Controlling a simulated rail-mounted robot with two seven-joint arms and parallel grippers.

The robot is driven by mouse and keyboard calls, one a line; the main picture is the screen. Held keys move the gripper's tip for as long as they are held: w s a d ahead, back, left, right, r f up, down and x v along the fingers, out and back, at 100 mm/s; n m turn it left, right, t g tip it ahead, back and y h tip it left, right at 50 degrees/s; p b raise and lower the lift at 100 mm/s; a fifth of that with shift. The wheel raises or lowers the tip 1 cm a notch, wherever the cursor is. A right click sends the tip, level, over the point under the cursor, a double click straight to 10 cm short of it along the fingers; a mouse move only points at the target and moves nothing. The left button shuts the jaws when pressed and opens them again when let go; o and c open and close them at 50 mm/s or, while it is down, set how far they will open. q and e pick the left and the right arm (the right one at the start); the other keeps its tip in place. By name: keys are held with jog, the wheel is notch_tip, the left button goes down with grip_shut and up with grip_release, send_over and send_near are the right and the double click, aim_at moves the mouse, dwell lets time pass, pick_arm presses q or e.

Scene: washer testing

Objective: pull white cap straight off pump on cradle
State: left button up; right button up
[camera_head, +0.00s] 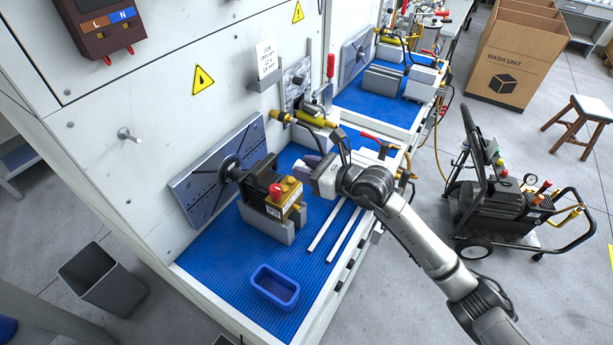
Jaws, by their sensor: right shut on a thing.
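The pump (262,188) is black with a yellow-brass head and a red knob. It rests on the grey cradle (262,224) on the blue mat, its round black end toward the wall plate. My right gripper (304,168) is just right of and behind the pump head, apart from it in the picture. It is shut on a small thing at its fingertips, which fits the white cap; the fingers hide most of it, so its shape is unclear. No cap can be made out on the pump's visible side. My left gripper is not in view.
Two white rails (326,224) lie right of the cradle. A blue tray (275,287) is at the mat's front. A slotted grey plate (205,180) is on the wall. A yellow lance (305,118) is behind the gripper. Bare mat lies between tray and cradle.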

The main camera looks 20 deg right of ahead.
jog(key=shift+r, duration=0.2)
jog(key=shift+s+d+f, duration=0.1)
jog(key=shift+s+d, duration=0.05)
dwell(0.3)
jog(key=shift+s+d+f, duration=0.3)
jog(key=shift+s+d, duration=0.45)
jog(key=shift+s, duration=0.25)
jog(key=shift+s+d+f, duration=0.3)
jog(key=shift+s+d, duration=0.45)
jog(key=shift+s, duration=0.2)
jog(key=shift+s+d, duration=0.15)
jog(key=shift+s, duration=0.05)
dwell(0.4)
